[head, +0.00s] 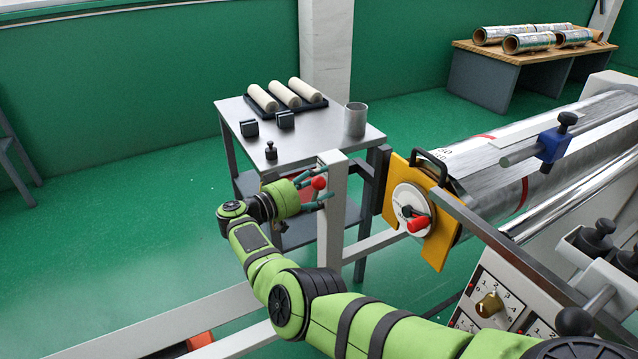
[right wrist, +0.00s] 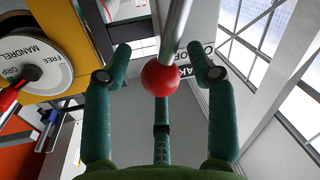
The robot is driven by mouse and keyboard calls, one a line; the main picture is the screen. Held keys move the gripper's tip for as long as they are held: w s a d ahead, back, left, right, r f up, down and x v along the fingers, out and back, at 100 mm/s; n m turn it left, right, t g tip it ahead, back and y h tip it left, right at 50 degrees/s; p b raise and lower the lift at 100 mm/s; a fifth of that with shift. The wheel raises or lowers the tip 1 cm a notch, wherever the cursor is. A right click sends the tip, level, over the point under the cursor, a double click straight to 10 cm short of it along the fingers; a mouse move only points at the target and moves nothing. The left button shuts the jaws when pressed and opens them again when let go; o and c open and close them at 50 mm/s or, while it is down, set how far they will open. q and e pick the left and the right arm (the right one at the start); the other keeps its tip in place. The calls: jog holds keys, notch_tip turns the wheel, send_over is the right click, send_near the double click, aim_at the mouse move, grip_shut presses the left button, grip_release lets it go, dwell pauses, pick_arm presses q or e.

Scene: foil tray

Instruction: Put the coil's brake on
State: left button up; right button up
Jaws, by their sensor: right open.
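A red ball knob (head: 318,183) sits at the upright pale post beside the coil stand. In the right wrist view the knob (right wrist: 160,78) is on the end of a metal rod (right wrist: 176,30). My right gripper (head: 316,190) is open around the knob. In the right wrist view its green fingers (right wrist: 160,72) stand on either side, apart from the knob, with a third finger below. A partly hidden label is behind the rod. The silver coil (head: 490,165) lies to the right, behind an orange plate (head: 440,235). My left gripper is not in view.
A white mandrel dial (head: 400,200) with a red handle (head: 418,224) is close right of the post. A metal table (head: 330,130) with rollers and a cup stands behind. A control panel (head: 485,295) is at lower right. Open green floor lies left.

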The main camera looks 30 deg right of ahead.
jog(key=a, duration=0.4)
jog(key=s+a, duration=0.1)
jog(key=a, duration=0.2)
jog(key=shift+r, duration=0.15)
